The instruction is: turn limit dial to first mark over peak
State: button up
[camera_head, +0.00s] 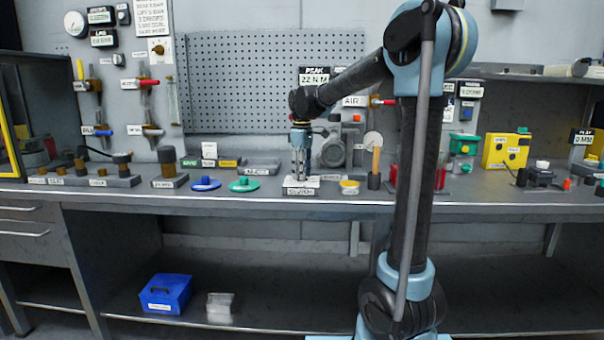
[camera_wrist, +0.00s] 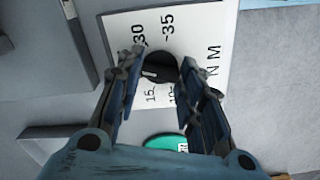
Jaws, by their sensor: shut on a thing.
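The limit dial (camera_wrist: 160,68) is a round black knob on a white plate (camera_wrist: 205,25). In the wrist view, the plate shows 30, 35, 15, 10 and "N M". A short light line shows on the knob, but I cannot tell which mark it points to. My gripper (camera_wrist: 163,62) is shut on the dial, with a finger on either side. In the head view, my gripper (camera_head: 300,174) points straight down at the small dial base (camera_head: 300,187) on the bench, and its fingers hide the knob. The peak display (camera_head: 314,77) reads PEAK 22 N M.
Green (camera_head: 244,184) and blue (camera_head: 206,183) discs lie left of the dial base. A yellow round piece (camera_head: 349,186) and a wooden-handled tool (camera_head: 375,165) stand to its right. A grey round machine (camera_head: 334,150) stands behind. A blue bin (camera_head: 166,293) sits on the lower shelf.

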jog(key=shift+d, duration=0.1)
jog(key=o, duration=1.1)
jog(key=shift+w, duration=0.1)
jog(key=shift+c, duration=0.2)
notch_tip(320, 180, up, 12)
jog(key=s+d+f+m+t, duration=0.1)
jog(key=s+d+f+m, duration=0.4)
jog(key=s+d+f, duration=0.6)
jog(key=s+d+f+m+t, duration=0.1)
jog(key=s+d+f+m, duration=0.55)
jog(key=s, duration=0.65)
jog(key=s+d+f+m, duration=0.1)
jog(key=s+d+f, duration=0.1)
jog(key=s+f, duration=0.2)
jog(key=s+d+f+m, duration=0.1)
jog(key=s+f, duration=0.3)
jog(key=f, duration=0.5)
jog(key=shift+d+f, duration=0.3)
jog(key=shift+d, duration=0.3)
